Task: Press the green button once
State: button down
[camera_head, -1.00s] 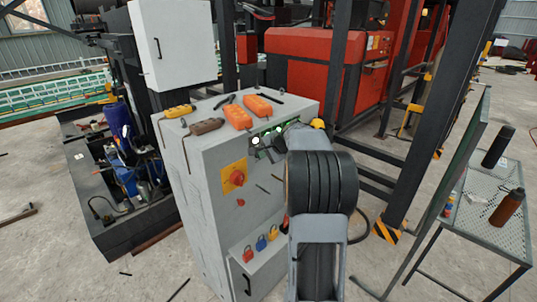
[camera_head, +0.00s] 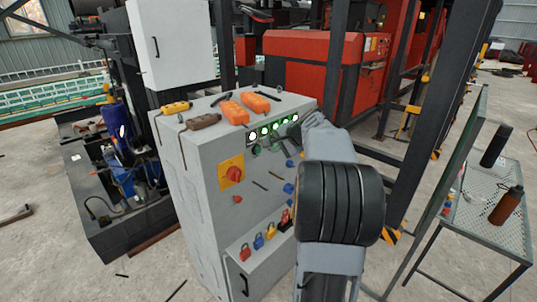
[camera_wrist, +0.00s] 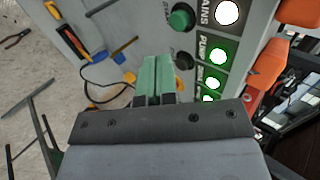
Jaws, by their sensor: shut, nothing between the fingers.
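The green button (camera_wrist: 182,17) is a round knob on the grey panel, below the white lamp in the panel's own layout. In the wrist view it lies ahead and slightly right of my fingertips, with a visible gap in the picture. A dark round button (camera_wrist: 183,60) sits closer, right beside the fingers. My gripper (camera_wrist: 158,60) is shut and empty, its two green fingers together. In the head view the green button (camera_head: 257,149) shows small on the cabinet front. My arm covers part of the panel there, and the fingertips are hard to make out.
The grey cabinet (camera_head: 205,165) carries a white lamp (camera_wrist: 227,12) and several lit green lamps (camera_wrist: 217,57). A red rotary switch (camera_head: 233,174) is on its front. Orange devices (camera_head: 256,103) lie on top. Coloured padlocks (camera_head: 258,242) are lower down. A mesh table (camera_head: 470,225) stands at right.

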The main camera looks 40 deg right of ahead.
jog(key=v, duration=0.4)
jog(key=shift+s+r, duration=0.1)
jog(key=shift+s, duration=0.05)
dwell(0.8)
jog(key=s+a+f+n+g, duration=0.3)
jog(key=s+a+f, duration=0.15)
jog(key=f, duration=0.35)
jog(key=s+a+f+n, duration=0.1)
jog(key=s+a+n, duration=0.3)
jog(key=a, duration=0.3)
jog(key=s+a+f+n+g+h, duration=0.1)
jog(key=s+a+n, duration=0.3)
jog(key=a, duration=0.4)
jog(key=s+a+f+n+g, duration=0.1)
jog(key=s+a+f+n, duration=0.2)
jog(key=a, duration=0.4)
jog(key=shift+s+a+n+h, duration=0.4)
jog(key=shift+s+n, duration=0.3)
jog(key=shift+n, duration=0.2)
